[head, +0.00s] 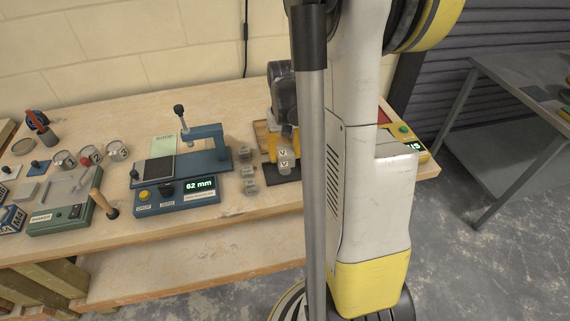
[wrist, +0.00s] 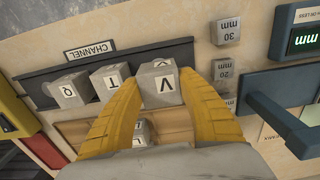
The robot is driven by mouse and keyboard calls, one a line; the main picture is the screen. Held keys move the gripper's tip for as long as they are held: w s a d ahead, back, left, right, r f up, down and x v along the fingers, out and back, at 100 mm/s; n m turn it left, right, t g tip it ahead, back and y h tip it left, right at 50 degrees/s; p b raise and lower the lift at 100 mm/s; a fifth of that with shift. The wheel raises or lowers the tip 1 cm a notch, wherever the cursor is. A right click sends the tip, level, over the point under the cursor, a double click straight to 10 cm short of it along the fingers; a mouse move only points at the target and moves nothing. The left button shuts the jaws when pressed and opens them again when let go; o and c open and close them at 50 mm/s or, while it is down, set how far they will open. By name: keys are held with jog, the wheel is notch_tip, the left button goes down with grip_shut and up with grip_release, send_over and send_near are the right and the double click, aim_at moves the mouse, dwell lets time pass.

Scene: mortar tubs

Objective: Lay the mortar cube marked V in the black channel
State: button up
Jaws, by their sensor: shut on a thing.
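The grey mortar cube marked V (wrist: 158,84) is between the two yellow fingers of my gripper (wrist: 163,87), which is shut on it. In the wrist view its V face is toward the camera, and it is over or at the black channel (wrist: 181,53). I cannot tell whether it touches the channel floor. The cubes marked T (wrist: 109,76) and Q (wrist: 69,88) sit in the channel to the left of V, with T nearest. In the head view V (head: 284,164) hangs under my gripper (head: 284,148), beside my arm, which hides part of the bench.
A wooden tray (wrist: 73,133) with a cube marked L (wrist: 140,129) lies beside the channel. Grey blocks marked 30 mm (wrist: 227,32) and 20 mm (wrist: 223,70) stand to the right. A blue device with a 62 mm display (head: 199,186) stands left of them in the head view.

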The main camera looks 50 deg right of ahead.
aim_at(285, 162)
jog(key=shift+f+b, duration=0.7)
jog(key=shift+f, duration=0.95)
jog(key=shift+f, duration=0.1)
jog(key=shift+f, duration=0.15)
jog(key=o, duration=1.3)
jog(key=shift+o, duration=0.2)
